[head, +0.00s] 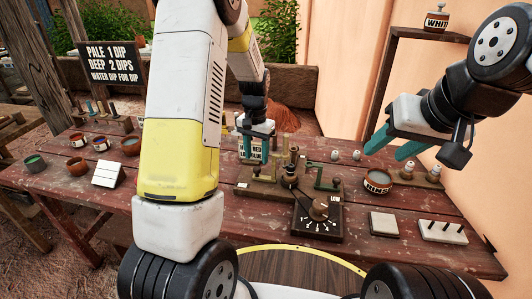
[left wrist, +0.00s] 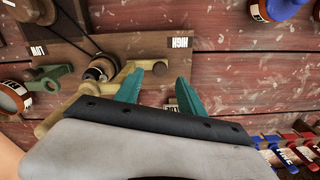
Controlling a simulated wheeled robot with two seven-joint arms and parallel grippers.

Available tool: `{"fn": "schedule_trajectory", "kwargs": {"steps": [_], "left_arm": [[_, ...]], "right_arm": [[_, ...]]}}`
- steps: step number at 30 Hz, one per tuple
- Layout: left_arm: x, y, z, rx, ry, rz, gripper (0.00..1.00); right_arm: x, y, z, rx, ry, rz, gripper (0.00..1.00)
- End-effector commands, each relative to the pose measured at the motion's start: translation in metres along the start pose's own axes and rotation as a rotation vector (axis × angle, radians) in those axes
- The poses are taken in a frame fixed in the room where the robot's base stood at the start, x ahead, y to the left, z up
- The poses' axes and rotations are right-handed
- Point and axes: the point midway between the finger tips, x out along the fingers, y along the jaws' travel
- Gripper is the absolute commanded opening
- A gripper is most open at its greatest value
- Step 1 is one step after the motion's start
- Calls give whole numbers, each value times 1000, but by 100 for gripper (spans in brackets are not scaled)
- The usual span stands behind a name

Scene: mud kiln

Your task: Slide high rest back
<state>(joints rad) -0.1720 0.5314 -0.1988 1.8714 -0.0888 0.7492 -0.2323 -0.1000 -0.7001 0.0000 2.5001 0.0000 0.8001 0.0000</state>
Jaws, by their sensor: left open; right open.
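A wooden board (head: 270,190) carries the rest mechanism on the red table. In the left wrist view, an upside-down HIGH label (left wrist: 180,42) lies on the board, and a tan rest-like piece (left wrist: 72,108) runs beside it toward my fingers. A green rest (left wrist: 48,78) sits by the LOW label (left wrist: 38,50). My left gripper (left wrist: 172,74) is open, its teal fingers apart, one next to the tan piece's end; I cannot tell if they touch. My right gripper (head: 390,145) is open and empty above the table's right side.
A dial box (head: 318,213) stands in front of the board. A round labelled pot (head: 377,181), white blocks (head: 383,224) and small bottles are on the right. Several pots and a white stand (head: 109,173) are on the left. Blue and red items (left wrist: 290,150) lie near my left gripper.

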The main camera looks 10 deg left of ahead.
Motion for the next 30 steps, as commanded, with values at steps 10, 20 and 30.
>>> {"fn": "schedule_trajectory", "kwargs": {"steps": [10,20,30], "left_arm": [[44,0,0,-2,-1,1,46],[47,0,0,-1,0,1,42],[46,0,0,-1,0,1,0]], "right_arm": [[0,0,0,0,0,0,46],[0,0,0,0,0,0,46],[0,0,0,0,0,0,46]]}}
